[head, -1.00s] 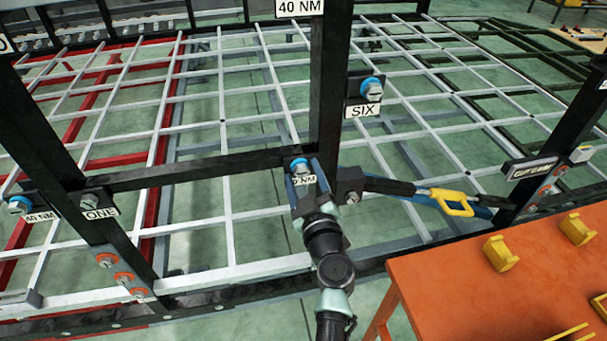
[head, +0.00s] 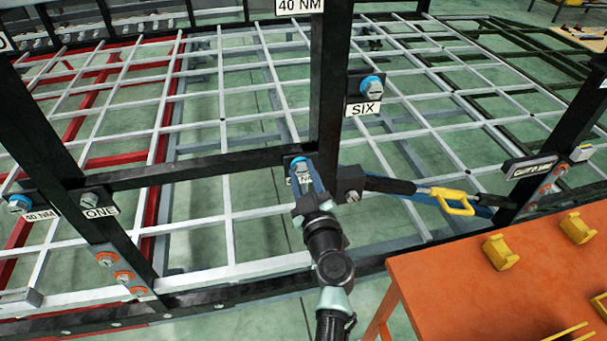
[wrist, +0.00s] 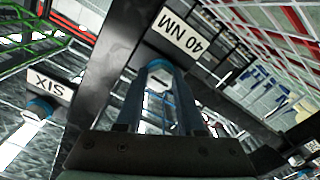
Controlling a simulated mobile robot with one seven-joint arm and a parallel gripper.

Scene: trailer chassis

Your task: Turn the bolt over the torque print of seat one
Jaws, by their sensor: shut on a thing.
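My gripper (head: 302,172) reaches up to the black crossbar, its blue fingers around a bolt (head: 299,161) with a blue ring. In the wrist view the fingertips (wrist: 160,76) are shut on this bolt's head (wrist: 159,70), one on each side. A white 40 NM print (wrist: 180,34) is next to the bolt there; in the head view my fingers mostly cover it. The ONE print (head: 101,212) is further left on the frame, below a grey bolt (head: 90,199) without a blue ring. Whether the gripped bolt is turned cannot be told.
A blue-ringed bolt (head: 371,85) sits above the SIX print (head: 364,109) on the right. Another (head: 19,203) is at far left. A yellow-handled tool (head: 453,202) and an orange table (head: 500,290) are right of my arm. A black upright (head: 328,100) stands close by.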

